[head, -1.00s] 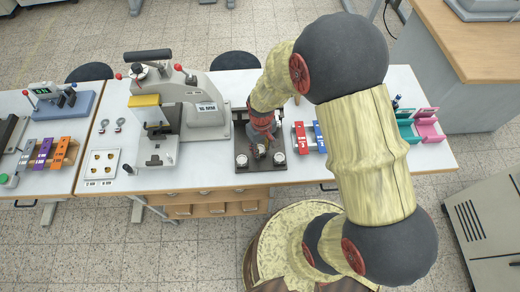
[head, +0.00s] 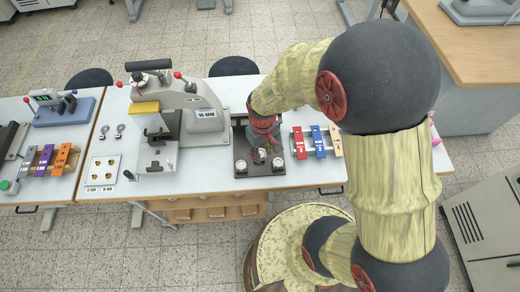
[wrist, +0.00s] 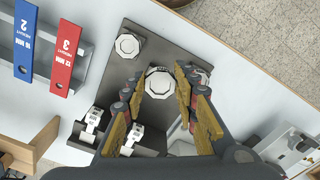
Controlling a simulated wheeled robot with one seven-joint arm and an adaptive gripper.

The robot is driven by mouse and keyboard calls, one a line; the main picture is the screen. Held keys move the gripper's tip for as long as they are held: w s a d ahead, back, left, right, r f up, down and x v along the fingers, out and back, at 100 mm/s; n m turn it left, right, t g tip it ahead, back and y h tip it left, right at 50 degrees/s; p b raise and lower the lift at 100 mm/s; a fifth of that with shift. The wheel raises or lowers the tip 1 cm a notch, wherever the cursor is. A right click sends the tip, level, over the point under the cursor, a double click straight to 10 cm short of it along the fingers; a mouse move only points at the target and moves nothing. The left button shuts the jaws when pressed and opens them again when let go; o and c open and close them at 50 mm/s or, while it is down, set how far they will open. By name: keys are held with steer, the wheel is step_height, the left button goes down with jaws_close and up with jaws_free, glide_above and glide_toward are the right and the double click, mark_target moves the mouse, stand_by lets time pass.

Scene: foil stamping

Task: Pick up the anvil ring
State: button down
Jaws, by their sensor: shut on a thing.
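My gripper (wrist: 160,72) is over the dark fixture plate (wrist: 175,40). Its yellow-padded fingers close around a silver, faceted round piece, the anvil ring (wrist: 158,84), in the wrist view. In the head view my gripper (head: 261,155) is above the middle of the plate (head: 262,182), and the held piece is hard to make out there. A similar silver piece (wrist: 130,44) sits on one side of the plate, and another (wrist: 201,72) is partly hidden behind a finger. I cannot tell whether the held ring is clear of the plate.
A large press (head: 190,105) stands left of the plate. Red (head: 299,143), blue (head: 317,141) and orange height gauges stand to its right. Small metal clamps (wrist: 90,122) are at the plate's edge. A tray (head: 103,171) with small brass pieces lies farther left.

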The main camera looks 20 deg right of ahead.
steer(key=s+a+r+p, duration=0.1)
steer(key=s+r, duration=0.5)
steer(key=s, duration=0.4)
steer(key=shift+s+a+p, duration=0.3)
steer(key=shift+s, duration=0.05)
steer(key=shift+r, duration=0.2)
steer(key=shift+r+p, duration=1.35)
steer(key=shift+r, duration=0.05)
steer(key=shift+r, duration=0.15)
steer(key=shift+r+p, duration=1.35)
steer(key=shift+r, duration=0.05)
